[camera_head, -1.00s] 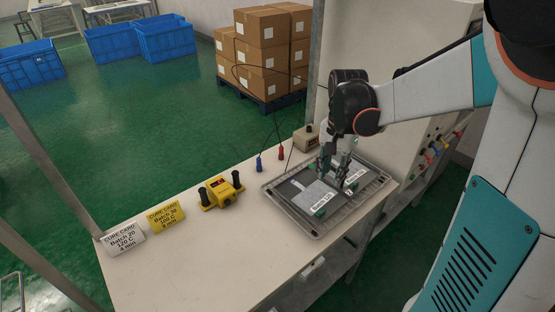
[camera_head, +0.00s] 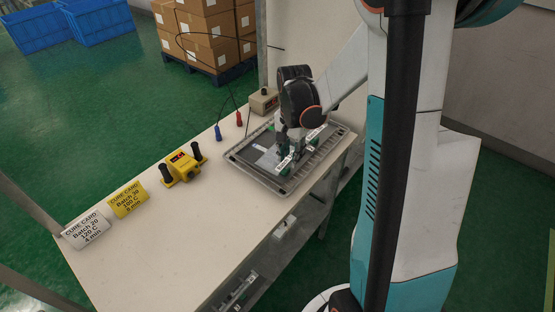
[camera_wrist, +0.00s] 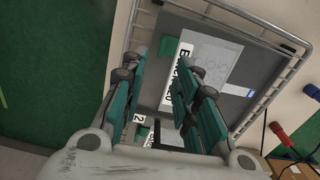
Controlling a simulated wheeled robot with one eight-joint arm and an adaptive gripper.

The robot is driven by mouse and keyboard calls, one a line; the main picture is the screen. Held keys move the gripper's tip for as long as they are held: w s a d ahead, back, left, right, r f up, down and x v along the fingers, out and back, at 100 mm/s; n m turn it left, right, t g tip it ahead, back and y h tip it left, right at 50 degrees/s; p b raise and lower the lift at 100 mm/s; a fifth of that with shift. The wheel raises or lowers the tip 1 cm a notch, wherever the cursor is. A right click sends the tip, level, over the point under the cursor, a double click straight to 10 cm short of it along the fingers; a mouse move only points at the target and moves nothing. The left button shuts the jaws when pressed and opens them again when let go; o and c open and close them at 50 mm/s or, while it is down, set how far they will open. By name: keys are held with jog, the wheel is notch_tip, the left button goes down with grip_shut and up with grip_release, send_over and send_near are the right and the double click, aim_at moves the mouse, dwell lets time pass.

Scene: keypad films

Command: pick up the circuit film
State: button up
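The wire-rimmed tray (camera_head: 284,189) on the bench holds flat grey pieces with white labels and green tabs. In the wrist view, a pale grey sheet (camera_wrist: 212,55) with faint markings lies on a dark grey plate (camera_wrist: 190,25) inside the tray. I cannot tell for sure which layer is the circuit film. A white label (camera_wrist: 182,68) ending in "20" and a green tab (camera_wrist: 168,46) show near the fingertips. My gripper (camera_wrist: 160,72) is open, its green-padded fingers apart, over the label end. It also shows low over the tray in the head view (camera_head: 288,158); contact is hidden.
Left of the tray stand a yellow two-handled device (camera_head: 182,167), a yellow cure card (camera_head: 128,198) and a white cure card (camera_head: 86,230). Blue (camera_head: 218,133) and red (camera_head: 239,119) plugs and a small beige box (camera_head: 263,101) stand behind it. The bench front is clear.

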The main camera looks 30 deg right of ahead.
jog(key=f+b, duration=0.1)
jog(key=f, duration=0.3)
jog(key=shift+s+a+f+b, duration=0.15)
jog(key=shift+a+b, duration=0.05)
jog(key=shift+b, duration=0.15)
grip_shut()
